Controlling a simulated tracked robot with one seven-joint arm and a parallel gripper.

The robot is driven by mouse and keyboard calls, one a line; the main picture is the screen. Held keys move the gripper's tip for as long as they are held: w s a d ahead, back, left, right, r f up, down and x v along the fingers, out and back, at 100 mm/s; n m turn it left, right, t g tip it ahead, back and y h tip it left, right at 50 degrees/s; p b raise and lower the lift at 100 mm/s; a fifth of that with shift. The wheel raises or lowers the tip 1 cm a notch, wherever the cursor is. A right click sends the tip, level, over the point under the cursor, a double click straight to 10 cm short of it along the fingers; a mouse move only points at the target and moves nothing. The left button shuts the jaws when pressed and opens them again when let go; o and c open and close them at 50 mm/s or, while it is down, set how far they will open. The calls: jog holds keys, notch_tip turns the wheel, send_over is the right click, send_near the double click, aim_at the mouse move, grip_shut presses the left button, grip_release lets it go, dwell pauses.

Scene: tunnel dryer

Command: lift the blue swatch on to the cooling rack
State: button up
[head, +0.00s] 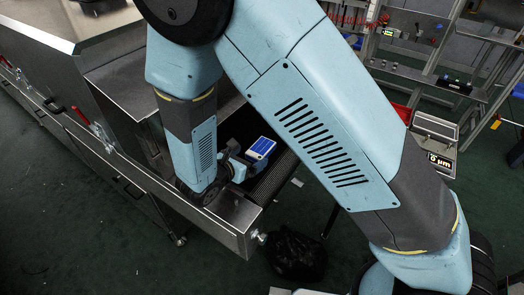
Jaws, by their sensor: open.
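A small flat piece with a blue face and pale edges (261,147), which looks like the blue swatch, shows at the belt end of the dryer. My gripper (239,166) is just left of it, low over the dark belt. The gripper is open, but its fingertips are small and dark, partly hidden by my arm. I cannot tell whether the fingers touch the swatch. I cannot make out for sure which structure is the cooling rack.
The dark belt (274,177) runs out between metal side rails (232,222). The steel dryer housing (60,75) fills the left. A black bag (296,254) lies on the floor below the belt end. A gauge reading 0 µm (440,161) and metal shelving (420,72) stand right.

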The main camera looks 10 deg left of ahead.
aim_at(256, 153)
jog(key=shift+a+f+x, duration=0.1)
jog(key=shift+x, duration=1.15)
jog(key=shift+a+f+x, duration=0.15)
jog(key=shift+x, duration=1.15)
jog(key=shift+c, duration=0.4)
jog(key=c, duration=1.1)
jog(key=shift+r, duration=0.15)
